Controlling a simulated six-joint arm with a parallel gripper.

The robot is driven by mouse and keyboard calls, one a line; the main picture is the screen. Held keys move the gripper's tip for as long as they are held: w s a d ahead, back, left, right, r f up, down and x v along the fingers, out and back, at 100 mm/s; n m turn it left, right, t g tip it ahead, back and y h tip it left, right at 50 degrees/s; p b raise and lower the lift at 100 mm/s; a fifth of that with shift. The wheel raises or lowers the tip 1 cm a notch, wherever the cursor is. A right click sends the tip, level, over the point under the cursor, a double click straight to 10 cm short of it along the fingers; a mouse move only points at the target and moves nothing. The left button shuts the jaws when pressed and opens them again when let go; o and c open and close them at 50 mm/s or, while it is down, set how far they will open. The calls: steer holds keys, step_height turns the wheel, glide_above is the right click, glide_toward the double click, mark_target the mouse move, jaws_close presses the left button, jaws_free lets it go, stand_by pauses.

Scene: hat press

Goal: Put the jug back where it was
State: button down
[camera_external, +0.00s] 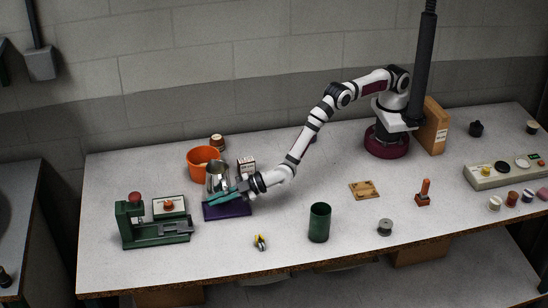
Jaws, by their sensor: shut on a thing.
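The jug (216,176) is a silvery metal vessel at the left middle of the table. It looks upright. My gripper (222,196) reaches in from the right with teal fingers and is shut on the jug at its lower part. The fingers hide part of the jug's base. A dark purple mat (227,212) lies just below the gripper in the picture. I cannot tell whether the jug rests on it or is held a little above it.
An orange bucket (202,158) stands close behind the jug, with a small white box (246,166) to its right. A green press-like machine (152,231) stands at left. A green cylinder (320,222) and a small yellow item (260,242) stand nearer the front edge.

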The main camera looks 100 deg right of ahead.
steer(key=shift+r, duration=0.15)
step_height(320, 180, up, 13)
steer(key=s+d+m+h, duration=0.1)
steer(key=s+d+h, duration=0.1)
steer(key=s+d, duration=0.85)
steer(key=s+d+m+h, duration=0.15)
steer(key=s+d, duration=0.35)
steer(key=s, duration=1.1)
steer(key=a+f, duration=0.3)
steer(key=f, duration=0.1)
steer(key=a+f, duration=0.3)
steer(key=a, duration=0.1)
steer(key=w+a+f, duration=0.1)
steer(key=a+f, duration=0.2)
steer(key=f, duration=0.1)
steer(key=shift+a+f, duration=0.6)
steer(key=shift+f, duration=1.9)
steer(key=shift+f, duration=0.15)
